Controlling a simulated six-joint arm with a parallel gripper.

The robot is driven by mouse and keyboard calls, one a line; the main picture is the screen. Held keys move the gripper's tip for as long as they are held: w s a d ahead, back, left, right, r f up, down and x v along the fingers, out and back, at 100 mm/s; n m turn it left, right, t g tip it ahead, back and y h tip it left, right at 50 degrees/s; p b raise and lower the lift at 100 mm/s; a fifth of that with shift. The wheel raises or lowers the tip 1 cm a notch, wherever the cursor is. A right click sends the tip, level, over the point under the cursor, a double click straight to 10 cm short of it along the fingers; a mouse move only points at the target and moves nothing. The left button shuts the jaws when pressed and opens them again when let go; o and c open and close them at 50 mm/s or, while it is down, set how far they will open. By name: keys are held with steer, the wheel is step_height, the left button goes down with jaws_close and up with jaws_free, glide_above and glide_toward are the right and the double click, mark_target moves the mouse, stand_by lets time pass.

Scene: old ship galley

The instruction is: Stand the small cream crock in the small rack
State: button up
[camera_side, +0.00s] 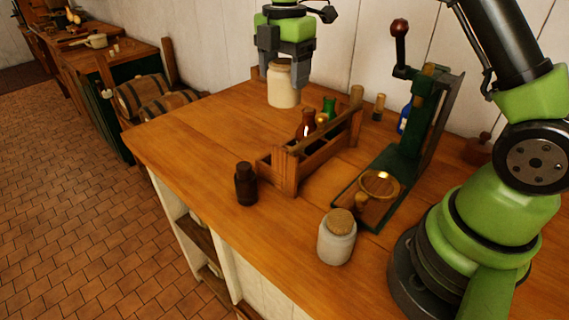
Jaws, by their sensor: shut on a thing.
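The cream crock (283,90) is upright at the back of the wooden counter. My gripper (282,72) points down and is shut on its upper part, one finger on each side. I cannot tell if the crock's base touches the counter. The small wooden rack (291,172), with a bar handle along its top, stands in the middle of the counter, in front and to the right of the crock. A brown bottle (307,125) appears to stand in the rack. A green bottle (329,106) shows at its far end, in it or behind it. The rack's near end looks empty.
A dark bottle (246,184) stands left of the rack near the counter's front edge. A pale corked jar (337,242) stands at front right. A green lever press (408,140) stands right of the rack, with a blue bottle (404,119) behind. The counter's left part is clear.

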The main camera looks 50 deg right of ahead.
step_height(320, 180, down, 17)
steer(key=shift+f, duration=0.1)
stand_by(0.3)
steer(key=shift+f, duration=0.15)
steer(key=o, duration=1)
